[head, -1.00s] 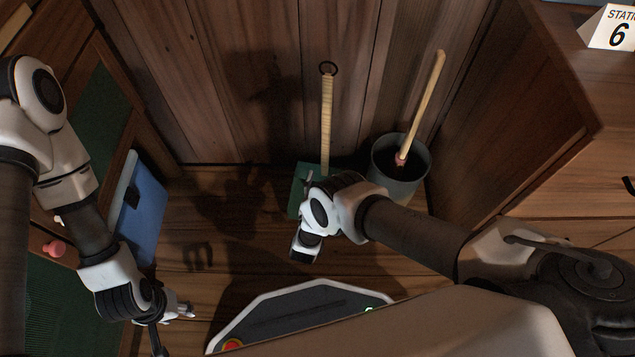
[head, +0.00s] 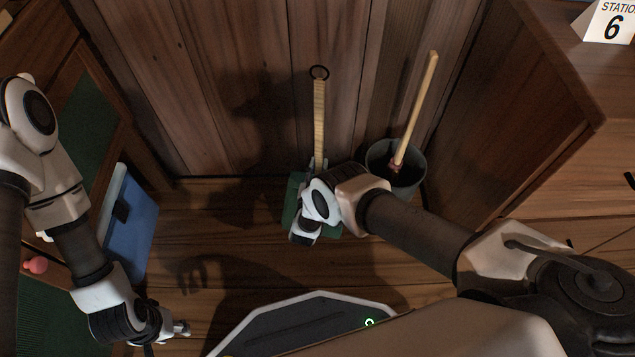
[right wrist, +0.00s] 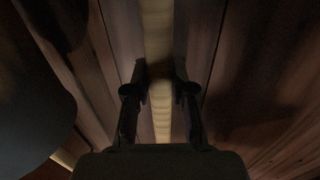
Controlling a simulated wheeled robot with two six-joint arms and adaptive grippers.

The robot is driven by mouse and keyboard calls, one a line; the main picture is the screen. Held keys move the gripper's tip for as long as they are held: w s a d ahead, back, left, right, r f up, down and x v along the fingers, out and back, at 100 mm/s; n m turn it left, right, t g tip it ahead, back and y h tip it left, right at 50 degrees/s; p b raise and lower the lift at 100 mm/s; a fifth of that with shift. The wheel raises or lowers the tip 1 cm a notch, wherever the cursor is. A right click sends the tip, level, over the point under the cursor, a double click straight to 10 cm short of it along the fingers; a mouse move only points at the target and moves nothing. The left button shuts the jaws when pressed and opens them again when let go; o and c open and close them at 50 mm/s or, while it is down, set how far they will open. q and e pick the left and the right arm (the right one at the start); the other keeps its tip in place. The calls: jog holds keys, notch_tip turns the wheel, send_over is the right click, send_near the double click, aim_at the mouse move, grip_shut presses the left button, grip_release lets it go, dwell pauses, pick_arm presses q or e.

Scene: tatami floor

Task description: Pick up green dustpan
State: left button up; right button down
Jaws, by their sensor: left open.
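The green dustpan (head: 291,198) stands on the floor against the wooden wall. Its long pale wooden handle (head: 319,115) rises upright and ends in a dark ring. My right gripper (head: 318,165) is at the lower part of the handle, and my right wrist hides much of the pan. In the right wrist view the handle (right wrist: 158,40) runs between the two fingers of my right gripper (right wrist: 159,92). The fingers are apart, one on each side, with a narrow gap showing beside the handle. My left gripper (head: 182,329) is open and empty, low at the left, far from the dustpan.
A dark bucket (head: 378,160) holding a wooden-handled tool (head: 415,110) stands just right of the dustpan. A blue panel-like object (head: 133,225) leans at the left cabinet. A wooden cabinet with a "STATION 6" sign (head: 612,22) is at the right. Floor left of the dustpan is clear.

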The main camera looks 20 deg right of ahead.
aim_at(318, 146)
notch_tip(318, 146, up, 10)
jog(key=p, duration=0.6)
dwell(0.4)
